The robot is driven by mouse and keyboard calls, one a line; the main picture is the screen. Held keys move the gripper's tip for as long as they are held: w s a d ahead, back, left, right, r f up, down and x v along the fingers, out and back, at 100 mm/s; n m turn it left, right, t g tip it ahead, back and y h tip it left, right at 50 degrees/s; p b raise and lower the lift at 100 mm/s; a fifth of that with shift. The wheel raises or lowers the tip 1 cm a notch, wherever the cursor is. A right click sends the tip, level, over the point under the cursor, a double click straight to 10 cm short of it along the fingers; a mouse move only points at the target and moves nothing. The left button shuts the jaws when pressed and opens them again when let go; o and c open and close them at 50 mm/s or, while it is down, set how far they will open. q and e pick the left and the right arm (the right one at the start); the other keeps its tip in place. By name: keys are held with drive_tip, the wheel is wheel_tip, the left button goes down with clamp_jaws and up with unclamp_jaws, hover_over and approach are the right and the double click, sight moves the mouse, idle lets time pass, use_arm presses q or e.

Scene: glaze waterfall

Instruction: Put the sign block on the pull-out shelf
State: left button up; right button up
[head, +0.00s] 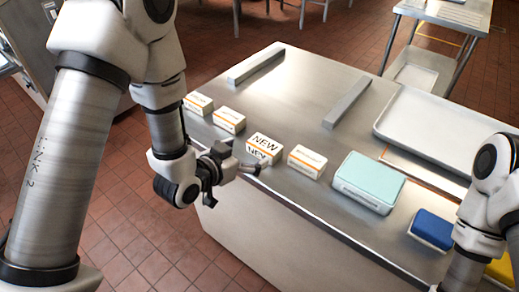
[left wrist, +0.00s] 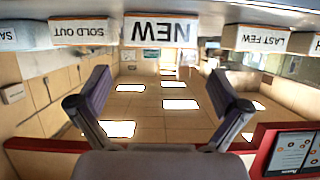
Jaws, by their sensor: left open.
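A white sign block marked NEW (head: 264,147), with an orange stripe, stands near the front edge of the steel counter (head: 300,105). It also shows at the top middle of the left wrist view (left wrist: 160,32). My left gripper (head: 240,160) is open and empty, just in front of this block at the counter's edge. Its two fingers, spread apart (left wrist: 160,88), point toward the block; I see no contact. Similar sign blocks stand beside it, SOLD OUT (left wrist: 80,32) and LAST FEW (left wrist: 262,39) among them. My right gripper is out of view. I cannot pick out a pull-out shelf.
A teal box (head: 368,182) and a blue block (head: 432,229) stand farther right along the counter. Two grey bars (head: 256,64) (head: 347,102) lie behind the sign blocks. A shallow metal tray (head: 425,125) lies at the right. The counter between the bars is clear.

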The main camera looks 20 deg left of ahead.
use_arm(q)
drive_tip(key=s+a+f+n+g+y+p, duration=0.25)
drive_tip(key=s+f+g, duration=0.35)
drive_tip(key=s+f, duration=0.55)
drive_tip(key=s+a+f+n+g+y+p, duration=0.2)
drive_tip(key=s+a+f+g+p, duration=0.4)
drive_tip(key=s, duration=0.9)
drive_tip(key=m+t+h+b, duration=0.5)
drive_tip(key=t+b, duration=0.2)
drive_tip(key=t, duration=0.5)
approach(263, 145)
drive_tip(key=x, duration=0.3)
drive_tip(key=shift+f+n, duration=0.25)
drive_tip(key=shift+f, duration=0.15)
drive_tip(key=p+x, duration=0.1)
drive_tip(key=x, duration=0.1)
drive_tip(key=p+x, duration=0.1)
drive_tip(key=x, duration=0.1)
drive_tip(key=p+x, duration=0.1)
drive_tip(key=x, duration=0.2)
drive_tip(key=shift+w+d+r, duration=0.1)
drive_tip(key=shift+w+r, duration=0.05)
drive_tip(key=shift+r, duration=0.2)
drive_tip(key=shift+w+d+f, duration=0.1)
drive_tip(key=shift+w+f, duration=0.05)
drive_tip(key=shift+w, duration=0.05)
